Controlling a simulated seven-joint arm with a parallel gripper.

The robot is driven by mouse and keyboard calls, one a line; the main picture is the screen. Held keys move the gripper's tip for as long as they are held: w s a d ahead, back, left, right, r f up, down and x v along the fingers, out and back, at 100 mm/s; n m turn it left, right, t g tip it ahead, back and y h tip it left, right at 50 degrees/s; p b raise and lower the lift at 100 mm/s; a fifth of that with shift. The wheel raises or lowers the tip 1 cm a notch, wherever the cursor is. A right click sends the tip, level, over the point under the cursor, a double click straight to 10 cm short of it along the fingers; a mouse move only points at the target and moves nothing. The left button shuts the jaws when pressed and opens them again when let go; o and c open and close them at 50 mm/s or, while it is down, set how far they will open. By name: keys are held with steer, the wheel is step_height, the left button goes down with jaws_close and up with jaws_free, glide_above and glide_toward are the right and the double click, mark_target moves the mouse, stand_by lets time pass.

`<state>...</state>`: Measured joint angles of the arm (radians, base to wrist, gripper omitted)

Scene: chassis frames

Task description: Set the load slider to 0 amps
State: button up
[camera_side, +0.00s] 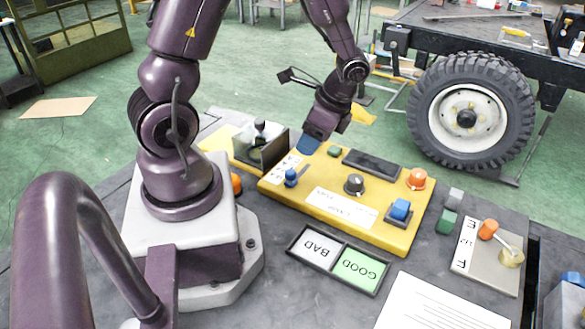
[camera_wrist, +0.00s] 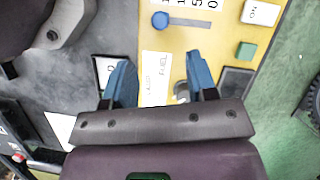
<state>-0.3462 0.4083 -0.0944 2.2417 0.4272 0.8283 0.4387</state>
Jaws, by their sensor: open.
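The yellow control panel (camera_side: 330,232) lies on the dark table, and it also shows in the wrist view (camera_wrist: 222,50). A blue knob (camera_side: 291,177), seemingly the load slider, stands near the panel's left end beside a white number strip (camera_side: 284,165). In the wrist view the knob (camera_wrist: 160,20) sits near the left part of the visible strip (camera_wrist: 190,3), away from the 0 at its right. The strip's top is cut off. My gripper (camera_side: 309,144) is above the panel's far edge. Its blue fingers (camera_wrist: 161,82) are spread, with nothing between them, apart from the knob.
The panel also bears a grey dial (camera_side: 354,184), dark display (camera_side: 372,163), green button (camera_side: 334,151), orange button (camera_side: 416,178) and blue switch (camera_side: 400,209). A BAD/GOOD tray (camera_side: 338,260) and paper (camera_side: 440,306) lie in front. A lever plate (camera_side: 488,262) stands right.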

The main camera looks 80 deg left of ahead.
mark_target(291, 172)
steer(key=x, duration=1)
steer(key=shift+f, duration=0.1)
